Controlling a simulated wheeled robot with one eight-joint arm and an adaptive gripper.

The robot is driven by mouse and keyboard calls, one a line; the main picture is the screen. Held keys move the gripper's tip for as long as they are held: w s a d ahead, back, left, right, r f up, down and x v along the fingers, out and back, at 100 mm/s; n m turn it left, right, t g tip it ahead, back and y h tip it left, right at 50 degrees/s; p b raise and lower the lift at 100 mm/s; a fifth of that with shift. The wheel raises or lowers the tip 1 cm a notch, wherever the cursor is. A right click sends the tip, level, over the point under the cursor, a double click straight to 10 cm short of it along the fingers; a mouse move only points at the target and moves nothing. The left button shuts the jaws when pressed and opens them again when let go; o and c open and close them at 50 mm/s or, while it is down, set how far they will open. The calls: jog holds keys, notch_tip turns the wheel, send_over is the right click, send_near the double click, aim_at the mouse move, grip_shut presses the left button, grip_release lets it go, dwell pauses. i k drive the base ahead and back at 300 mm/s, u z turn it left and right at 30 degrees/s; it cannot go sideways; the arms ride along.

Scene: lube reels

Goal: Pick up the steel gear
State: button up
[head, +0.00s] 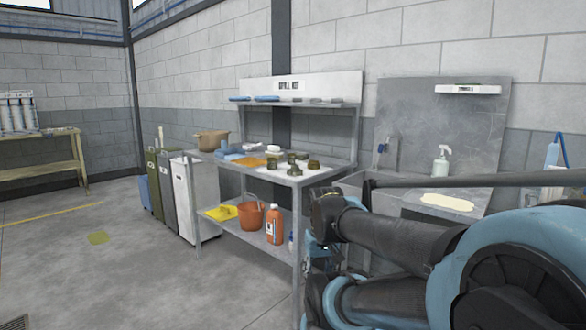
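Several small dark olive-brown round parts (301,160) sit in a cluster on the right half of the metal workbench top (262,172). One of them, nearest the front edge (295,170), has a stepped, gear-like outline. At this size I cannot tell which of them is the steel gear. My arm reaches in from the right, and its wrist end (322,212) hangs in front of the bench's right front corner, apart from the parts. My gripper's fingers cannot be made out there, so its opening is unclear.
A tan pot (211,140), blue cloths (228,150) and an orange patch lie on the bench's left. An orange bucket (250,215) and orange bottle (274,226) stand on the lower shelf. A sink counter (425,200) with a spray bottle (441,165) is right. Left floor is open.

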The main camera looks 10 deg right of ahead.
aim_at(294, 171)
jog(key=u, duration=1.25)
jog(key=k, duration=0.55)
jog(key=z, duration=1.1)
jog(key=i, duration=1)
jog(key=z, duration=0.05)
